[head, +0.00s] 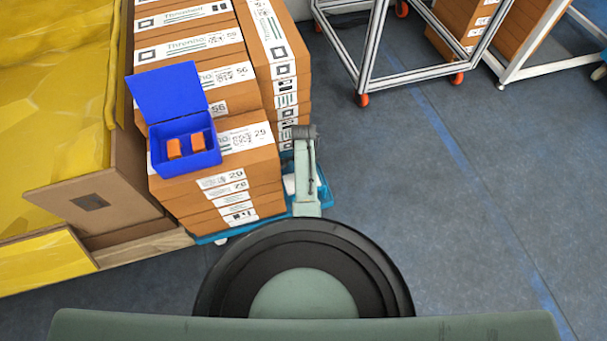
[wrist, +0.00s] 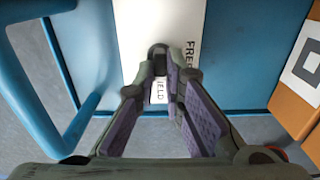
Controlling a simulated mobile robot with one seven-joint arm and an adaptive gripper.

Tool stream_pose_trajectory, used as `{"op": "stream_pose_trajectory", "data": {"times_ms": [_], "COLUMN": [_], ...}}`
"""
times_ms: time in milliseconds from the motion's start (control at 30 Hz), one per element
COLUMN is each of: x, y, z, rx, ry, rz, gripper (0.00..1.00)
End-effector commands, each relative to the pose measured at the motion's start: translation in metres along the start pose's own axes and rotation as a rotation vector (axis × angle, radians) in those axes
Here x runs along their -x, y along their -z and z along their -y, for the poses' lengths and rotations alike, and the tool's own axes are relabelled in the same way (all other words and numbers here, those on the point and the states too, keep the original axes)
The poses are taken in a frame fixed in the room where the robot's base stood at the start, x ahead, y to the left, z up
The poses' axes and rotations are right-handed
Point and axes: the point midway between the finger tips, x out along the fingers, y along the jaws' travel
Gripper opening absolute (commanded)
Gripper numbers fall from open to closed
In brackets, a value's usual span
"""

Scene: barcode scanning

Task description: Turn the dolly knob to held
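In the wrist view a small dark knob (wrist: 158,52) sits on a white panel (wrist: 135,35) on the blue dolly (wrist: 245,60). "FREE" is printed to its right; a partly covered label ending "ELD" shows below it. My gripper (wrist: 160,88) has its two purple-padded fingers apart, with their tips close to the knob. I cannot tell whether they touch it, nor which label the knob points to. In the head view the blue dolly (head: 325,195) shows under stacked cartons, beside my arm. The knob and fingertips cannot be made out there.
A blue tubular handle (wrist: 45,100) curves along the left of the wrist view, and a carton (wrist: 300,85) stands at right. In the head view an open blue bin (head: 185,140) with two orange items sits on the cartons (head: 235,185). Grey floor (head: 440,220) at right is clear.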

Motion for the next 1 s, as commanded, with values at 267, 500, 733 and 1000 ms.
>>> {"op": "stream_pose_trajectory", "data": {"times_ms": [267,500,733,1000], "x": [0.001,0.0,0.013,0.069], "y": [0.001,0.001,0.001,0.001], "z": [0.0,0.0,0.001,0.001], "rx": [-0.002,-0.001,0.0,-0.001], "ry": [0.0,0.0,0.002,0.005], "rz": [-0.002,-0.001,-0.001,-0.002], "gripper": [0.28,0.3,0.3,0.3]}}
